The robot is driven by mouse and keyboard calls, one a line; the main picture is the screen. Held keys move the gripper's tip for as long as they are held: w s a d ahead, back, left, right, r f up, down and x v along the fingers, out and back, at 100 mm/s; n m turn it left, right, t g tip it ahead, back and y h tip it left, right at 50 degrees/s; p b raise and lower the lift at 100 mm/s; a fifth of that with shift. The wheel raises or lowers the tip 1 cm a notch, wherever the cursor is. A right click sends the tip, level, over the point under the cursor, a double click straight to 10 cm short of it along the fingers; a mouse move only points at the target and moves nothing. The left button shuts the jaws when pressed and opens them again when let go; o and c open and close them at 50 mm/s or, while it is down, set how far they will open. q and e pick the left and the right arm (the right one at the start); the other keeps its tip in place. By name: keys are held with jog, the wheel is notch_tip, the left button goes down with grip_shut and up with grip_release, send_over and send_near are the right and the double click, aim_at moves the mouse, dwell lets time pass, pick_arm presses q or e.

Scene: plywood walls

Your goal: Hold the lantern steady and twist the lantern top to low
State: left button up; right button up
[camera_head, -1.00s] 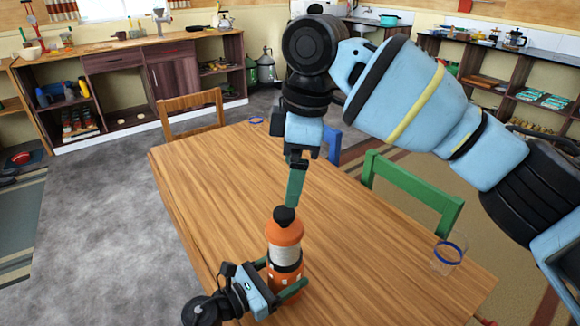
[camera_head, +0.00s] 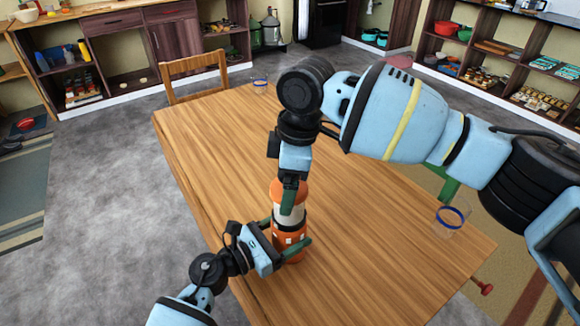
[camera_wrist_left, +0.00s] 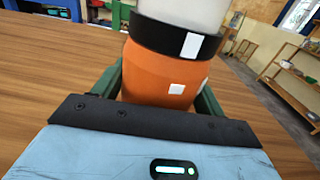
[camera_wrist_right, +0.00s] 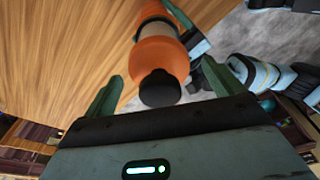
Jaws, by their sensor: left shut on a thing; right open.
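The lantern (camera_head: 289,214) stands upright on the wooden table (camera_head: 400,262). It has an orange top and base, a pale middle, and a black band with a white mark. In the left wrist view the lantern's orange base (camera_wrist_left: 165,72) carries small white squares. My left gripper (camera_head: 284,240) is shut around the base from the side. My right gripper (camera_head: 289,205) is open and points down at the lantern's top. In the right wrist view the black top knob (camera_wrist_right: 159,88) lies between its spread fingers, with gaps on both sides. The head view hides the knob behind this gripper.
A clear cup with a blue rim (camera_head: 451,217) stands near the table's right edge. Another cup (camera_head: 260,84) is at the far end. A wooden chair (camera_head: 193,68) stands behind the table. The table's left part is clear.

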jog(key=shift+f, duration=0.1)
jog(key=shift+c, duration=0.3)
jog(key=c, duration=1)
jog(key=shift+n, duration=1.4)
jog(key=shift+c, duration=0.3)
jog(key=shift+n+g, duration=0.4)
jog(key=shift+n, duration=2.4)
